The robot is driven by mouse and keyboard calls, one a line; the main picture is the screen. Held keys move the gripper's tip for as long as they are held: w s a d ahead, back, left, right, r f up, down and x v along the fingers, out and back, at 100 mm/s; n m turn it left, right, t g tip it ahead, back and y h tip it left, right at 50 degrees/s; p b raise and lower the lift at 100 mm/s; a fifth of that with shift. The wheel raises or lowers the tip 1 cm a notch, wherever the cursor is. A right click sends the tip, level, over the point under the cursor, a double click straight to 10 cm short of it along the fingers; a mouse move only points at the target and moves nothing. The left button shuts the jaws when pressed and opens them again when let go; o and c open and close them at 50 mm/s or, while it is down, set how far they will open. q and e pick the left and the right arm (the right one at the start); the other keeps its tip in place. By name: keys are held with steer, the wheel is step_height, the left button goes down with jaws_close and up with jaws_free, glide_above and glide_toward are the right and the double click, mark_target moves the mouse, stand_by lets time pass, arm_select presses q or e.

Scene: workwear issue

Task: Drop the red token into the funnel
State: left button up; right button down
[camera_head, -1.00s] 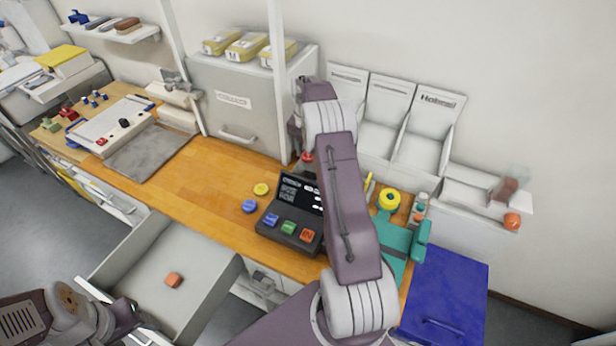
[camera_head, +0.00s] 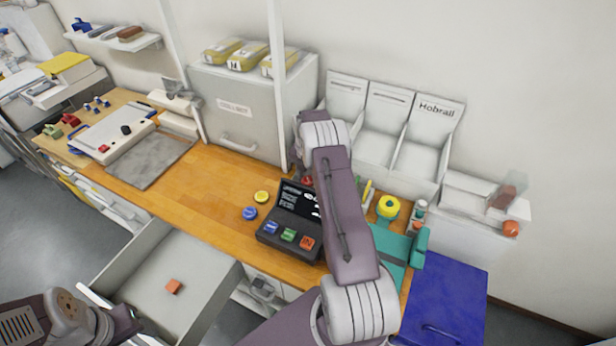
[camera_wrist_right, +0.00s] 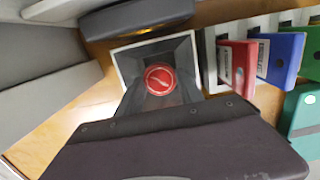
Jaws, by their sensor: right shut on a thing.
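A round red token (camera_wrist_right: 160,79) with a white mark is at the tips of my right gripper (camera_wrist_right: 161,86) in the right wrist view. The gripper is shut on it. Behind the token, in line with it, is the square grey funnel (camera_wrist_right: 136,58) with a pale rim. The token appears over its opening; how high above it, I cannot tell. In the head view a bit of red (camera_head: 307,181) shows beside my right forearm, which hides most of the gripper and the funnel. My left gripper (camera_head: 132,322) is at the lower left, its jaws unclear.
A yellow token (camera_head: 262,196) and a blue token (camera_head: 249,213) lie on the wooden counter, left of a dark terminal (camera_head: 299,201) with coloured buttons. An open drawer (camera_head: 205,258) holds an orange block (camera_head: 173,286). Red, blue and green cards (camera_wrist_right: 279,57) stand beside the funnel.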

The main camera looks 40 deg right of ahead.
mark_target(307, 182)
steer(key=shift+f, duration=0.45)
steer(key=c, duration=1)
jaws_free()
steer(key=shift+c, duration=0.2)
steer(key=shift+r, duration=0.4)
step_height(307, 182, up, 13)
steer(key=b, duration=0.1)
steer(key=s+a+m, duration=0.4)
steer(key=a+m, duration=0.2)
steer(key=a, duration=0.2)
steer(key=s+a+m, duration=0.4)
steer(key=a+m, duration=0.2)
steer(key=a, duration=0.3)
steer(key=s+a+f+m, duration=0.1)
steer(key=s+a+m, duration=0.3)
steer(key=s, duration=0.3)
steer(key=s+a+f+m+y, duration=0.1)
steer(key=s+a+m, duration=0.3)
steer(key=s+m, duration=0.3)
steer(key=shift+s+m+t, duration=0.25)
steer(key=shift+m+t, duration=0.05)
